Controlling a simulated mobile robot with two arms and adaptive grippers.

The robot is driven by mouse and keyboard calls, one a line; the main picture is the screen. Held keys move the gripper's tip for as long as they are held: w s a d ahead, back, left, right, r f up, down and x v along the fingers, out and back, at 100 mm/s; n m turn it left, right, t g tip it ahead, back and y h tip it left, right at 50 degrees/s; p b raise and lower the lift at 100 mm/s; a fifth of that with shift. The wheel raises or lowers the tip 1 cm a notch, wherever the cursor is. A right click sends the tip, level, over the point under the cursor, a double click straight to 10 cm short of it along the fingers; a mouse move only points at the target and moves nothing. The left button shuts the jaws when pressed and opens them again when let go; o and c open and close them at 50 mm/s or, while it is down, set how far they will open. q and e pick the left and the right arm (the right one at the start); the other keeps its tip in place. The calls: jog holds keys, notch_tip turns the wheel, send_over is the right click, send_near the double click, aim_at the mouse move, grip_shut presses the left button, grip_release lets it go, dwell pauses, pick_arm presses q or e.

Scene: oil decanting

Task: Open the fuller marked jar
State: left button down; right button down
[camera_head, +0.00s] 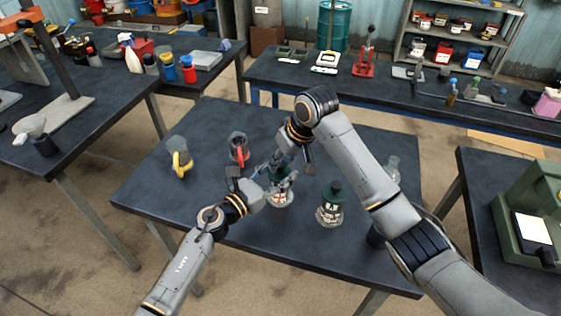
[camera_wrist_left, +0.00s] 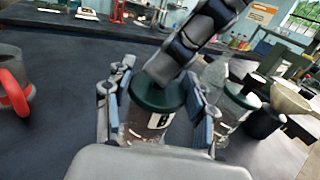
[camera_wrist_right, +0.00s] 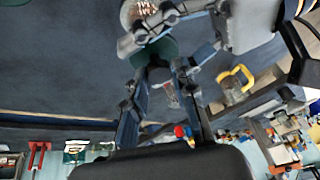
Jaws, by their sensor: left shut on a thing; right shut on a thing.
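A clear jar (camera_head: 281,200) with a dark green lid and a light label stands near the middle of the table. My left gripper (camera_head: 272,189) is shut on its body from the side; in the left wrist view the jar (camera_wrist_left: 140,122) sits between the fingers, its label showing a "B". My right gripper (camera_head: 284,176) comes from above and is shut on the green lid, which also shows in the right wrist view (camera_wrist_right: 155,50). The lid appears to be on the jar. A second labelled jar (camera_head: 330,207) with a green lid stands to the right. Fill levels are unclear.
A mug with a yellow handle (camera_head: 180,164) and one with a red handle (camera_head: 238,150) stand at the left. A clear glass vessel (camera_head: 392,168) stands at the right, partly behind my right arm. The table's front left is clear.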

pick_arm(q)
jog(key=shift+s+f, duration=0.2)
jog(key=shift+f, duration=0.45)
pick_arm(e)
jog(key=shift+a+r+y, duration=0.3)
jog(key=shift+a+r, duration=0.15)
jog(key=shift+r, duration=0.2)
jog(key=shift+r+t+h, duration=0.4)
jog(key=shift+r+h, duration=0.2)
jog(key=shift+h, duration=0.1)
jog(key=shift+w, duration=0.1)
pick_arm(q)
jog(key=shift+d, duration=0.1)
pick_arm(e)
jog(key=c, duration=1.3)
grip_release()
jog(key=shift+d, duration=0.1)
jog(key=shift+o, duration=1.4)
jog(key=shift+f, duration=0.1)
pick_arm(q)
jog(key=shift+r, duration=0.1)
pick_arm(e)
jog(key=shift+d+f, duration=0.1)
